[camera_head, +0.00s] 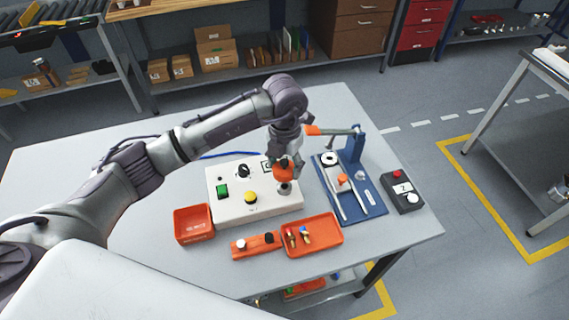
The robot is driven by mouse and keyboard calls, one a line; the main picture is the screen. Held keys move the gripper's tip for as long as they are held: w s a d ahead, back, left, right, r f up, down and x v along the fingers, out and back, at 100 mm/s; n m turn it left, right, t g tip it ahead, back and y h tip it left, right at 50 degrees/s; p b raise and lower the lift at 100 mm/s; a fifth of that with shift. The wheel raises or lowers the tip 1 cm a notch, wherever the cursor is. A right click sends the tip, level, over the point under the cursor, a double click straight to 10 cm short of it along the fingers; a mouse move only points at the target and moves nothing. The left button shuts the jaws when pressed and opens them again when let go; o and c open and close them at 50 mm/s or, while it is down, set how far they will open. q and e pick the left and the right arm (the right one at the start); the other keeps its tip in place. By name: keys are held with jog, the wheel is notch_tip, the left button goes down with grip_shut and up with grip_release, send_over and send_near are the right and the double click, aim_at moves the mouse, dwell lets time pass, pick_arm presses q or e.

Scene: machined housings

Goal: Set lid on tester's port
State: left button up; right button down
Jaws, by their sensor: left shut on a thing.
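The tester appears to be the white box (230,207) in the middle of the table, with a green switch, a yellow button and a black knob on top. My left gripper (285,163) points down over the box's right part. It is shut on a small orange rounded piece (284,174), which appears to be the lid. I cannot tell whether the two touch. My fingers partly hide the orange piece. My right gripper is out of view.
A blue fixture (373,208) with an orange-handled lever stands right of the box, beside a dark button box (402,194). In front are an orange bin (193,225), an orange holder (256,246) and an orange tray (325,247) with small parts. The table's left side has free room.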

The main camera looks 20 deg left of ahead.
pick_arm(q)
jog(key=shift+w+f, duration=0.1)
jog(key=shift+f+b, duration=2.1)
jog(key=shift+f, duration=0.25)
jog(key=shift+f+b, duration=1.35)
jog(key=shift+b, duration=0.6)
dwell(1.7)
jog(key=o, duration=1.3)
jog(key=shift+o, duration=0.2)
jog(key=shift+r, duration=0.1)
